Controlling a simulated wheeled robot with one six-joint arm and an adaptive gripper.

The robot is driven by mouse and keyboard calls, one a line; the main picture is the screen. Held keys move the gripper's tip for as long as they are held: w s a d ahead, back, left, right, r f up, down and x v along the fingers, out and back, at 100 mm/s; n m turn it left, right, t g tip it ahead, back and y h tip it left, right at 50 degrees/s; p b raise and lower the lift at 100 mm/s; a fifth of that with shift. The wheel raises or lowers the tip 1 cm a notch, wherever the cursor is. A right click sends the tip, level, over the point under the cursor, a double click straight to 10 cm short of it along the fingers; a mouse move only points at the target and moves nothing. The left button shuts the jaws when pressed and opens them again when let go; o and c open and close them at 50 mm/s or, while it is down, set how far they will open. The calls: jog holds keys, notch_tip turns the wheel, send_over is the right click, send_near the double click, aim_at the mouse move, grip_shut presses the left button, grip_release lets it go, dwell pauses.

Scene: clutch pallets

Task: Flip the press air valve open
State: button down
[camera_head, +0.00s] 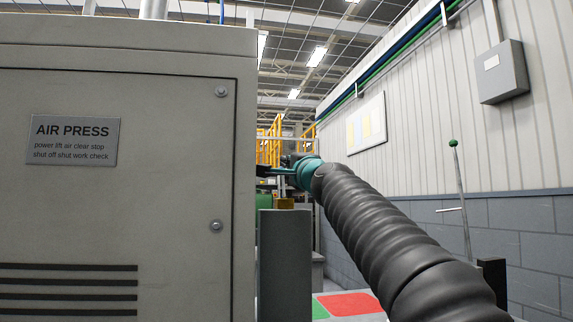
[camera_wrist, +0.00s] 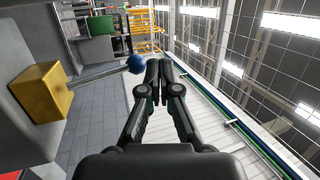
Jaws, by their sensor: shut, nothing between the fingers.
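The press air valve shows in the wrist view as a yellow block (camera_wrist: 42,92) with a pale lever (camera_wrist: 97,76) that ends in a blue ball knob (camera_wrist: 136,62). The lever sticks out sideways from the block in that view. My gripper (camera_wrist: 158,66) is shut and empty, its fingertips just right of the knob; I cannot tell whether they touch it. In the head view my gripper (camera_head: 266,171) is small and dark, beside the cabinet's edge and above the yellow block (camera_head: 286,203). The lever and knob cannot be made out there.
A grey cabinet (camera_head: 180,210) with an "AIR PRESS" plate (camera_head: 73,140) fills the left. A grey post (camera_head: 285,265) stands below the block. A green-knobbed rod (camera_head: 463,195) stands at the right near the wall. Red and green floor patches (camera_head: 348,303) lie below my arm.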

jog(key=s+d+r, duration=0.2)
jog(key=s, duration=0.3)
jog(key=s+d+r, duration=0.2)
jog(key=s+d, duration=0.1)
jog(key=s, duration=0.3)
jog(key=shift+s+d+r, duration=0.25)
jog(key=shift+s, duration=0.05)
